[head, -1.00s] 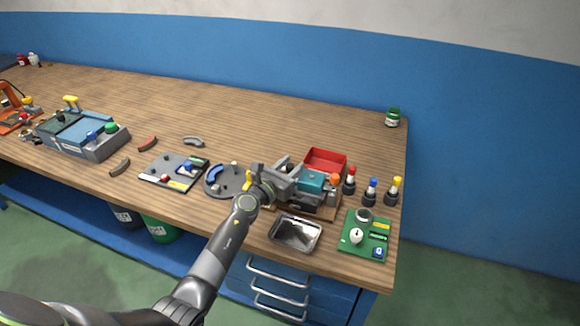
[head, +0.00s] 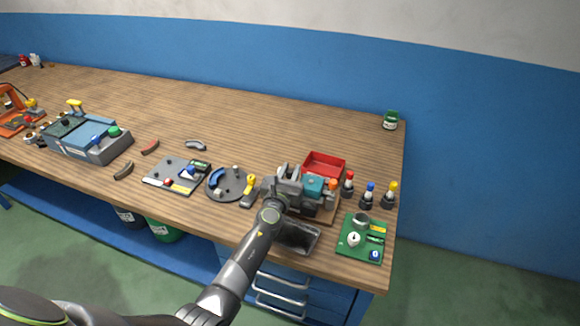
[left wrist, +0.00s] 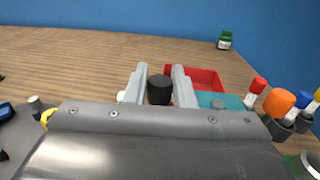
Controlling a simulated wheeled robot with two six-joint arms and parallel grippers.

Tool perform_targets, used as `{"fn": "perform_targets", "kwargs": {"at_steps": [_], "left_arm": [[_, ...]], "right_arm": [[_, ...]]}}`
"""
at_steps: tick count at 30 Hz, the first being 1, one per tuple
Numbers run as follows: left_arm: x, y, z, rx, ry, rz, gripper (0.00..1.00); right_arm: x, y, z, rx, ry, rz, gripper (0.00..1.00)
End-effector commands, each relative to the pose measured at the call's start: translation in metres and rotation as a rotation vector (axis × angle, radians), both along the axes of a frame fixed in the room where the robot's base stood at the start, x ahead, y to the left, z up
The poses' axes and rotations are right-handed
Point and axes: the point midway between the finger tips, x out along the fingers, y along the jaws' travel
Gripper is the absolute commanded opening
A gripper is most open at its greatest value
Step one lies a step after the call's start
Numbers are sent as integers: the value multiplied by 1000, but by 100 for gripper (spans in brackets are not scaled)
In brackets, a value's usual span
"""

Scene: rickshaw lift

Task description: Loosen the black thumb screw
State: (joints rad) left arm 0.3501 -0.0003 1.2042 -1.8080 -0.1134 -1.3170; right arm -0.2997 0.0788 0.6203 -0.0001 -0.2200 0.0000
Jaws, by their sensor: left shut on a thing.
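The black thumb screw (left wrist: 159,89) shows in the left wrist view as a dark round knob between my two finger pads. My left gripper (left wrist: 159,75) is shut on it, one grey finger on each side. In the head view my left gripper (head: 289,172) is at the teal-and-grey device on a wooden base (head: 314,185), and it hides the screw and the device's left part there. My right gripper is in neither view.
A red bin (head: 323,163) stands behind the device. Several colored-capped bottles and a green board (head: 362,240) are to its right. A metal tray (head: 300,238) lies in front, partly under my arm. A round grey plate (head: 228,184) is to the left.

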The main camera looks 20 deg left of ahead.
Motion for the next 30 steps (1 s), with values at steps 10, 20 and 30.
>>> {"fn": "perform_targets", "kwargs": {"at_steps": [10,20,30], "left_arm": [[0,-1,1,1,-2,170,0],[0,0,0,1,0,209,0],[0,0,0,0,0,208,35]], "right_arm": [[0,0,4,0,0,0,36],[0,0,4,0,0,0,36],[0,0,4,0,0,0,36]]}}
